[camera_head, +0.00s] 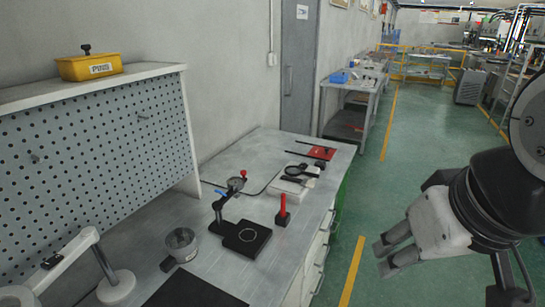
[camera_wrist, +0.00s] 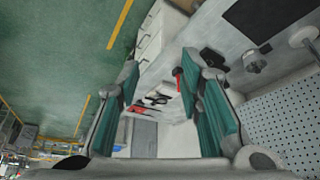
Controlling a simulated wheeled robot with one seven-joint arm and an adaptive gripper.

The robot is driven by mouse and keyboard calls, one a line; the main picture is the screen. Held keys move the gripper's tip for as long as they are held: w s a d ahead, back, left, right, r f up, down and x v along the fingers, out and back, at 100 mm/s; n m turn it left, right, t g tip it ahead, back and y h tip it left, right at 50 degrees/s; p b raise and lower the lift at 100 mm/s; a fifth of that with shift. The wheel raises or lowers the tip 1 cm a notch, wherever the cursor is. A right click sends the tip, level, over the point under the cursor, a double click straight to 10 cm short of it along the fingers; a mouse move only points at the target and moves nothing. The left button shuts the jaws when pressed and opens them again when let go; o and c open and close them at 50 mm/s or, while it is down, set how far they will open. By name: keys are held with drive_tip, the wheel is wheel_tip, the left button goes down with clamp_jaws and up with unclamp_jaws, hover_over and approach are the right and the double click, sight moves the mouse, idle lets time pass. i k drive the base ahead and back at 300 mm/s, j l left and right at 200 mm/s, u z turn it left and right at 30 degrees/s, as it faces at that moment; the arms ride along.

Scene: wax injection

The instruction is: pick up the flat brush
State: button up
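I cannot pick out the flat brush with certainty. Small tools lie on the grey workbench (camera_head: 262,155). Among them are a red piece (camera_head: 320,152) with dark bars across it and a dark tool (camera_head: 299,172) on or beside a white block. A red upright handle (camera_head: 283,208) on a dark base stands nearer. My gripper (camera_head: 382,258) is open and empty, over the floor to the right of the bench in the head view. In the wrist view its two teal-padded fingers (camera_wrist: 160,66) are wide apart, with the bench and red items beyond them.
A gauge stand with a black base (camera_head: 246,238) and a grey tin (camera_head: 181,244) stand on the bench. A pegboard (camera_head: 95,150) rises at the left, with a yellow box (camera_head: 89,67) on top. A white lamp-like arm (camera_head: 68,262) is at the near left. Green floor on the right is clear.

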sight(307, 182)
drive_tip(key=i+l+u, duration=0.1)
drive_tip(key=i+l, duration=0.25)
drive_tip(key=i+l+u, duration=0.1)
drive_tip(key=i+l, duration=0.5)
drive_tip(key=l, duration=0.2)
drive_tip(key=i+l+u, duration=0.15)
drive_tip(key=i+l, duration=0.15)
drive_tip(key=i+l+u, duration=0.1)
drive_tip(key=i+l, duration=0.2)
drive_tip(key=l, duration=0.25)
